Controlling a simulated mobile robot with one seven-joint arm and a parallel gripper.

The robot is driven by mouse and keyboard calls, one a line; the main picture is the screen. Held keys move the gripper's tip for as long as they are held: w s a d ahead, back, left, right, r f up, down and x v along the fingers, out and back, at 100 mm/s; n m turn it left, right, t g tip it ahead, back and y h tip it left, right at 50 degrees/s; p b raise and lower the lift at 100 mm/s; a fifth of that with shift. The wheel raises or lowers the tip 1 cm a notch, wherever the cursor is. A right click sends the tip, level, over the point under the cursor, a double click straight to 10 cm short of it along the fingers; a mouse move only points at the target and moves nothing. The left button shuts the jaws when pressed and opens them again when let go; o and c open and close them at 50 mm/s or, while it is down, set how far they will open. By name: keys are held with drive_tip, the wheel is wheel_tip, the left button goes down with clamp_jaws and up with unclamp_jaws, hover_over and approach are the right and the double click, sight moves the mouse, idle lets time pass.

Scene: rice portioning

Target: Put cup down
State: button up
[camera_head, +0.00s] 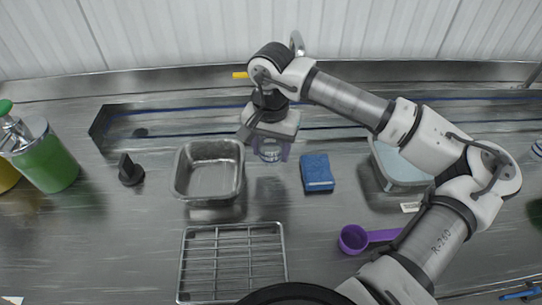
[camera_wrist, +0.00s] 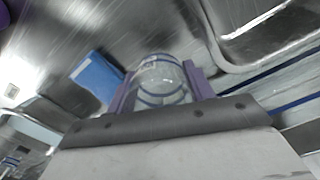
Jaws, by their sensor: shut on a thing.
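A clear cup with blue marks (camera_head: 270,153) is between the purple fingers of my gripper (camera_head: 271,150) in the head view. The gripper is shut on it. In the wrist view the cup (camera_wrist: 160,80) sits between the two purple fingers (camera_wrist: 161,88), and its near end is hidden by the gripper body. In the head view the cup appears held above the steel counter (camera_head: 270,212), with a dark shadow below it. I cannot tell the exact gap to the counter.
A steel pan (camera_head: 208,194) stands just left of the cup, and a blue sponge (camera_head: 317,172) lies to its right. A wire rack (camera_head: 232,293), a purple scoop (camera_head: 354,239) and a pale lidded container (camera_head: 399,166) are around. The counter between pan and sponge is clear.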

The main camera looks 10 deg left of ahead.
sight(271, 160)
wheel_tip(271, 160, down, 4)
drive_tip(key=shift+r+p, duration=0.2)
drive_tip(key=shift+p, duration=0.3)
drive_tip(key=shift+f, duration=0.3)
drive_tip(key=shift+f+b, duration=0.25)
drive_tip(key=shift+b, duration=0.15)
drive_tip(key=o, duration=1)
drive_tip(key=shift+r, duration=0.1)
drive_tip(key=shift+c, duration=0.2)
drive_tip(key=shift+r, duration=0.1)
